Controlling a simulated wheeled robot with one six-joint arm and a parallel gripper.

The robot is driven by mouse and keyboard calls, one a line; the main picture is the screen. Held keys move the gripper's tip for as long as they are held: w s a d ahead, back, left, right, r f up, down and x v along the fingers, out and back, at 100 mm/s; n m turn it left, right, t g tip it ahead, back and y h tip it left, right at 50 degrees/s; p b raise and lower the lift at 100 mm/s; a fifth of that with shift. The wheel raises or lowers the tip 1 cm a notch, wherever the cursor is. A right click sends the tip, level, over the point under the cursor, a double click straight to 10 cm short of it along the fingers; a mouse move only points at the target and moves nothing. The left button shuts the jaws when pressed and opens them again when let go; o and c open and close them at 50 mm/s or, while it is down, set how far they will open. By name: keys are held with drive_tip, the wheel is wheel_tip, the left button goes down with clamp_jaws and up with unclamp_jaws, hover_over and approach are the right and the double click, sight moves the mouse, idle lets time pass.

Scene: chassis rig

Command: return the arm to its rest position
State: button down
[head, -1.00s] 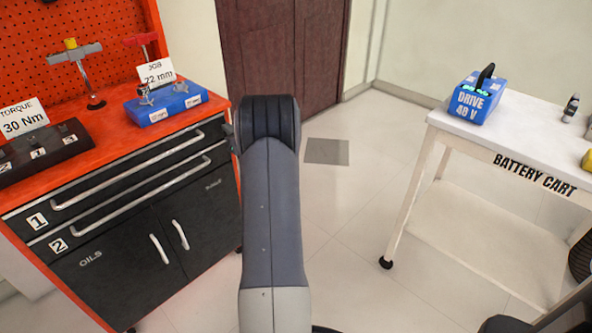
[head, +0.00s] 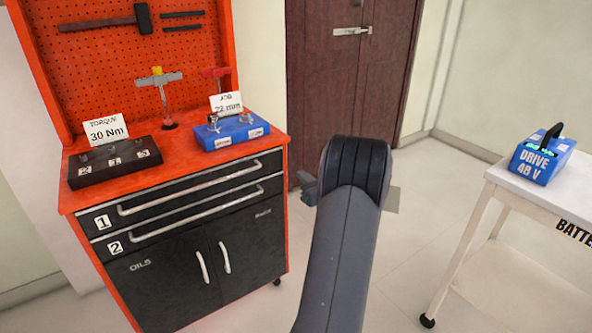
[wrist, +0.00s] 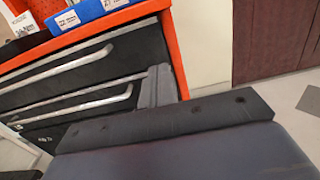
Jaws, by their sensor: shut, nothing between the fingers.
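My arm (head: 345,235) rises from the bottom of the head view, with its dark rounded joint at the top, right of the red and black tool cabinet. My gripper is mostly hidden behind that joint; a small grey part (head: 308,188) shows at its left edge. In the wrist view my gripper (wrist: 158,84) shows as narrow grey fingers, close together, with nothing held. They appear in front of the cabinet's right edge, and I cannot tell the gap to it.
The tool cabinet (head: 250,240) has a black torque stand (head: 110,168) and a blue socket tray (head: 232,131) on top. At right, a white battery cart (head: 495,180) carries a blue drive battery (head: 543,158). Open floor (head: 410,270) lies between. A brown door (head: 345,80) is behind.

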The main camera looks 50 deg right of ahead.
drive_tip(key=v, duration=0.3)
drive_tip(key=shift+s, duration=0.4)
